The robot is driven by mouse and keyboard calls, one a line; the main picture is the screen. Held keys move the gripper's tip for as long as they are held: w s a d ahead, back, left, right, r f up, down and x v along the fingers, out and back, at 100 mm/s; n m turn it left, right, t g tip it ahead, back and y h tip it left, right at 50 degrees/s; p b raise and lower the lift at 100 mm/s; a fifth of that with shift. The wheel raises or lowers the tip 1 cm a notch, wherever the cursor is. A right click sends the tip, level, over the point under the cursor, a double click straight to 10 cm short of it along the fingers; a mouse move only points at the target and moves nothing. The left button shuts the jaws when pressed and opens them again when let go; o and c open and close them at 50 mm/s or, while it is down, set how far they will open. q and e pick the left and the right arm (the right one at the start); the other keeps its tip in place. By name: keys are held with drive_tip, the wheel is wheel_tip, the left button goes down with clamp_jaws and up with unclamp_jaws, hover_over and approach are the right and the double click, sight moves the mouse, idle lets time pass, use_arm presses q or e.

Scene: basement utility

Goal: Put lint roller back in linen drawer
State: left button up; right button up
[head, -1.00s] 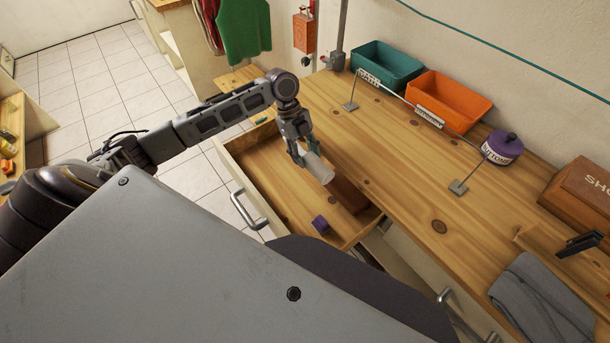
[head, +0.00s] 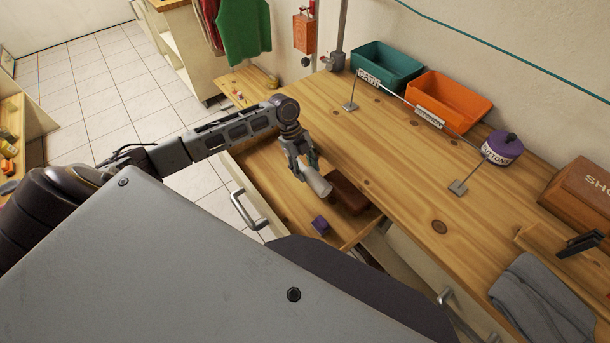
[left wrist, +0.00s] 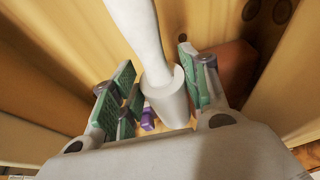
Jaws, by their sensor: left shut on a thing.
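The lint roller (head: 318,183) is a pale grey-white cylinder. In the left wrist view the lint roller (left wrist: 168,95) shows as a thick end with a narrower pale length running to the top edge. My left gripper (head: 306,174) is shut on it; green-padded fingers (left wrist: 160,92) stand on both sides of it. The open wooden drawer (head: 262,185) lies below, and the roller is over or inside it; whether it touches the bottom is unclear. My right gripper is not in view.
A brown block (head: 347,191) and a small purple item (head: 320,225) lie in the drawer. The wooden worktop (head: 400,160) borders it on the right. Teal (head: 385,70) and orange (head: 450,100) bins and a purple pot (head: 502,148) stand along the back.

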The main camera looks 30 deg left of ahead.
sight(305, 175)
use_arm(q)
wheel_tip(305, 175, down, 4)
drive_tip(key=shift+r, duration=0.2)
drive_tip(key=shift+f, duration=0.25)
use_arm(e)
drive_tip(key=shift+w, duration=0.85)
use_arm(q)
drive_tip(key=shift+f, duration=0.1)
drive_tip(key=o, duration=0.6)
drive_tip(key=shift+f, duration=0.1)
drive_tip(key=o, duration=0.5)
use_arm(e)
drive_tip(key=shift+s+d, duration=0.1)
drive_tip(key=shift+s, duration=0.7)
